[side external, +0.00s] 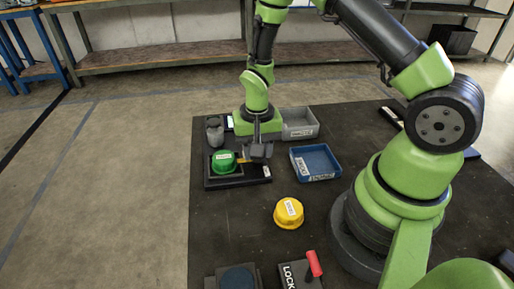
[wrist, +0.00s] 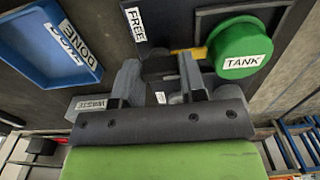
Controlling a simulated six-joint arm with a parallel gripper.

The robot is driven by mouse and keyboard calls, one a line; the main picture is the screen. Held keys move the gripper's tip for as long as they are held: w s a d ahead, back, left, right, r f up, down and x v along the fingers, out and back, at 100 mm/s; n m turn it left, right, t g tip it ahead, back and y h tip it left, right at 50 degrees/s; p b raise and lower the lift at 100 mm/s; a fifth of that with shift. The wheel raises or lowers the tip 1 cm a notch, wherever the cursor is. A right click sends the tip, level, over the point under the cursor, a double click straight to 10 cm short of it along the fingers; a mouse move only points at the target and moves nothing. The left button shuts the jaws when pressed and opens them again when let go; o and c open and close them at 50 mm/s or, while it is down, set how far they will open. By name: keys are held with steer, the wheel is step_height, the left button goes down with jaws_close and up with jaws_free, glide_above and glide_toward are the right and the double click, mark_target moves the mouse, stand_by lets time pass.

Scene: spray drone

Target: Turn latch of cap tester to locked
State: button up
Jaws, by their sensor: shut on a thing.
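The cap tester (side external: 212,184) is a dark flat base with a green cap (side external: 223,162) in its square seat. The cap reads TANK in the wrist view (wrist: 243,50). The latch shows as a dark knob (wrist: 157,66) with a yellow-orange arm (wrist: 195,53) that reaches to the cap's edge. A FREE label (wrist: 135,24) is on the base. My gripper (wrist: 160,76) is shut on the latch knob, with one finger on each side. In the side view my gripper (side external: 259,150) is right of the green cap and hides most of the knob. No locked label is readable on the tester.
A blue DONE tray (side external: 332,176) and a grey WASTE tray (side external: 313,130) stand to the right of the tester. A grey bottle-like object (side external: 214,131) stands behind it. A yellow cap (side external: 288,213) lies in front. A red-handled device labelled LOCK (side external: 313,264) is at the bottom.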

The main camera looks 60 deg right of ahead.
steer(key=shift+s, duration=0.1)
stand_by(0.4)
steer(key=o, duration=0.9)
step_height(320, 180, up, 10)
steer(key=s+a+r+n+t, duration=0.1)
steer(key=s+a+r+t, duration=0.1)
steer(key=s+r, duration=0.2)
steer(key=s+a+r+n+t+y, duration=0.1)
steer(key=s+a+r+n+t, duration=0.1)
steer(key=s+r, duration=0.3)
steer(key=s+a+r+n+t+y, duration=0.1)
steer(key=s+a+r+t, duration=0.1)
steer(key=s+r, duration=0.3)
step_height(320, 180, up, 4)
steer(key=shift+s+f+n+t, duration=0.1)
steer(key=shift+n+t, duration=0.3)
steer(key=shift+t, duration=0.2)
